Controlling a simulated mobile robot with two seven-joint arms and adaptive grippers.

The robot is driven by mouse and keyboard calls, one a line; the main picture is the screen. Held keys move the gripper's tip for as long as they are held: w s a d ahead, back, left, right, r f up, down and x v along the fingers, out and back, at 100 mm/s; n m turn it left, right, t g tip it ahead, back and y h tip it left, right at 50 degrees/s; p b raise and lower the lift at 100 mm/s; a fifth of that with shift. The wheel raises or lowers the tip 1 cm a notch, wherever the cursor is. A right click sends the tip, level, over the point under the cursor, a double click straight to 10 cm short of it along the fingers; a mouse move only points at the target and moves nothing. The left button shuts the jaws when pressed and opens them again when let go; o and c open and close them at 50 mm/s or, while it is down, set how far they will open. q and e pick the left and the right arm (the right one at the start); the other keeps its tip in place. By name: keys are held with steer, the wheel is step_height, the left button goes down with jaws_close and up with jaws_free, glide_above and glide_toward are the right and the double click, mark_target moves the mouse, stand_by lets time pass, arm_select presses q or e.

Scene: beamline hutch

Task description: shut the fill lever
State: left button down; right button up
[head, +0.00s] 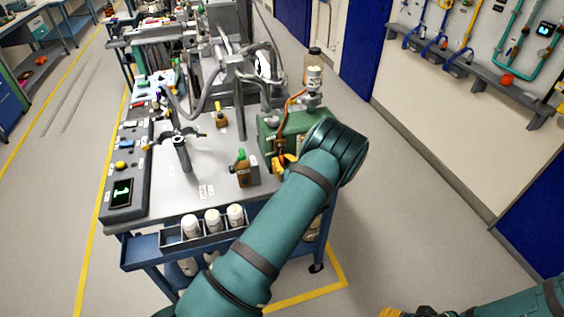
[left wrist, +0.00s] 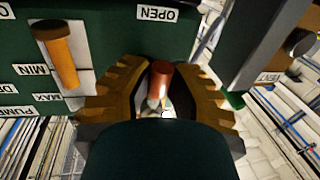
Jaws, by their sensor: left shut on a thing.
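A green pump unit (head: 268,136) stands at the right side of the cart top. My left arm reaches over it, and the left gripper (head: 283,162) is at its front, partly hidden by the arm. In the left wrist view, the gripper (left wrist: 158,100) has its orange fingers on both sides of a red lever handle (left wrist: 160,75) and is shut on it. An OPEN label (left wrist: 157,13) is on the green panel above the lever. No fill label can be read. A bit of my right gripper (head: 390,312) shows at the bottom edge; its jaws are unclear.
White bottles sit in a front rack (head: 172,239). A dark upright part (left wrist: 262,45) is close on the right.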

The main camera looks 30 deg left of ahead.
mark_target(268, 154)
arm_select(q)
steer(key=m, duration=0.2)
steer(key=s+a+m+b, duration=0.1)
steer(key=shift+s+m+t, duration=0.1)
steer(key=shift+m+t, duration=0.2)
steer(key=shift+m, duration=0.1)
steer(key=m, duration=0.1)
steer(key=s+m, duration=0.1)
steer(key=m, duration=0.1)
steer(key=a+r+m+b, duration=0.1)
steer(key=shift+s+a+r+m+t+y, duration=0.1)
steer(key=shift+s+m+t+y, duration=0.1)
steer(key=shift+m+t+y, duration=0.15)
steer(key=shift+s+a+r+m+t+h+p, duration=0.15)
steer(key=shift+r+m+t, duration=0.45)
steer(key=shift+m, duration=1.3)
steer(key=shift+s+a+r+m+t+h+p, duration=0.1)
steer(key=shift+s+a+r+m+t+h, duration=0.4)
steer(key=shift+m, duration=1.45)
steer(key=shift+d+r+m+t+y+p, duration=0.1)
steer(key=shift+r+m+t, duration=0.25)
steer(key=shift+r+m, duration=1.05)
steer(key=shift+f+m, duration=0.5)
steer(key=shift+m, duration=0.2)
